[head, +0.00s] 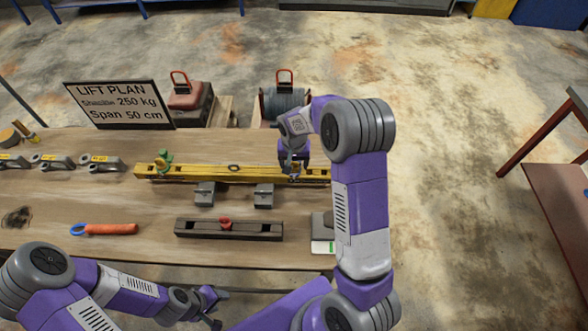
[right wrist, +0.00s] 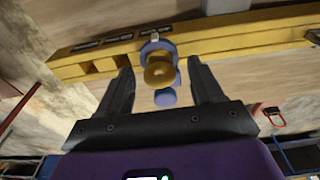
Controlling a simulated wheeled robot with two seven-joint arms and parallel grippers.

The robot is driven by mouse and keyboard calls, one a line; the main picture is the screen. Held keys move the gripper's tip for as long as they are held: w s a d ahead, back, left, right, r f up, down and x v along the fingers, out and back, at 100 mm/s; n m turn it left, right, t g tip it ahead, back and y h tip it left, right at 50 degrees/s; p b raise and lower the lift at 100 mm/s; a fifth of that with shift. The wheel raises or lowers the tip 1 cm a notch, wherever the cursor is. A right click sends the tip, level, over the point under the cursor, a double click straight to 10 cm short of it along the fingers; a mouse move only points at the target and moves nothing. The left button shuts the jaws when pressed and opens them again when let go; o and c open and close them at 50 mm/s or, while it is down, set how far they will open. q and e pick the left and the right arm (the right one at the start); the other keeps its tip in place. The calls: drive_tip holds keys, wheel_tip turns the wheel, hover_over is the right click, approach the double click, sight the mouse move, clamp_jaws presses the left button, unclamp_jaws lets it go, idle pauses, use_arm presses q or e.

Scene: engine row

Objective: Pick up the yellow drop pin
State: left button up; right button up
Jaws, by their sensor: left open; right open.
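In the right wrist view a yellow round piece (right wrist: 159,74), which looks like the head of the yellow drop pin, sits between my right gripper's two fingers, with blue-grey metal behind and below it. My right gripper (right wrist: 160,90) is open around it, and no finger visibly touches it. In the head view my right gripper (head: 293,176) is over the right part of the long yellow beam (head: 205,172) and hides the pin. The beam lies on the wooden table and also shows in the right wrist view (right wrist: 228,38). My left gripper (head: 213,307) is open and empty near the table's front edge.
A green fitting (head: 163,161) is on the beam's left part. Two grey blocks (head: 205,194) and a dark bar with a red knob (head: 228,229) lie in front. An orange-handled tool (head: 107,229) and several shackles (head: 58,161) are at left. A sign (head: 120,104) stands behind.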

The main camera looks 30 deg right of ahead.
drive_tip(key=c, duration=1.2)
drive_tip(key=shift+r, duration=0.15)
